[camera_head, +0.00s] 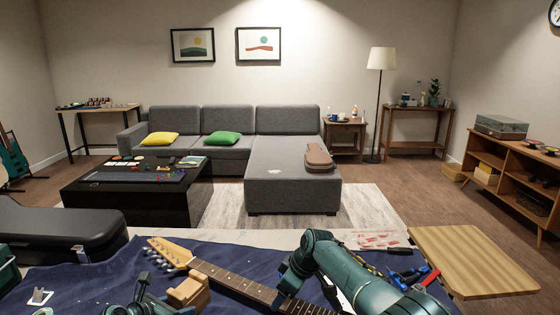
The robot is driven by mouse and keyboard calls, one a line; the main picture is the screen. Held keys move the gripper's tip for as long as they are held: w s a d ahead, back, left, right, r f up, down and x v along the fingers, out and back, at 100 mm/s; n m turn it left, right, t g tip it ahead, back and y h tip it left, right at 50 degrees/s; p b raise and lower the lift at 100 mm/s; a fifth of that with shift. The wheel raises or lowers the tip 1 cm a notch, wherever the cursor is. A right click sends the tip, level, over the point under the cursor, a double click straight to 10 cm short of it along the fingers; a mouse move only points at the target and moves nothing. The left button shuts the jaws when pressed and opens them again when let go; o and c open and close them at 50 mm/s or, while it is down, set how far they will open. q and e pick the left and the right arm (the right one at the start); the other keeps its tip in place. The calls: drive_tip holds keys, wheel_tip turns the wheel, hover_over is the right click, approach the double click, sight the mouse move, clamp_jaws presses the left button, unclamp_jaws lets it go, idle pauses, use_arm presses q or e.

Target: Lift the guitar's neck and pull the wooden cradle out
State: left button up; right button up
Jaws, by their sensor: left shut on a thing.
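The guitar neck (232,281) runs diagonally over the dark blue cloth, with its pale headstock and tuners (172,253) at the upper left. The small wooden cradle (189,290) shows on the near side of the neck, close to the headstock. My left gripper (174,303) comes in at the bottom edge and is shut on the cradle; its fingertips are partly hidden. My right gripper (284,297) is at the neck, farther along from the headstock. Its jaws are mostly hidden by my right arm. The guitar's body is not seen.
A black guitar case (65,228) lies at the left. Pliers and tools with red and blue handles (412,274) lie right of my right arm. A wooden board (473,258) is at the right. Bare cloth (60,285) shows left of the headstock.

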drive_tip(key=shift+r, duration=0.1)
wheel_tip(320, 180, up, 9)
idle(1.1)
drive_tip(key=shift+s, duration=0.1)
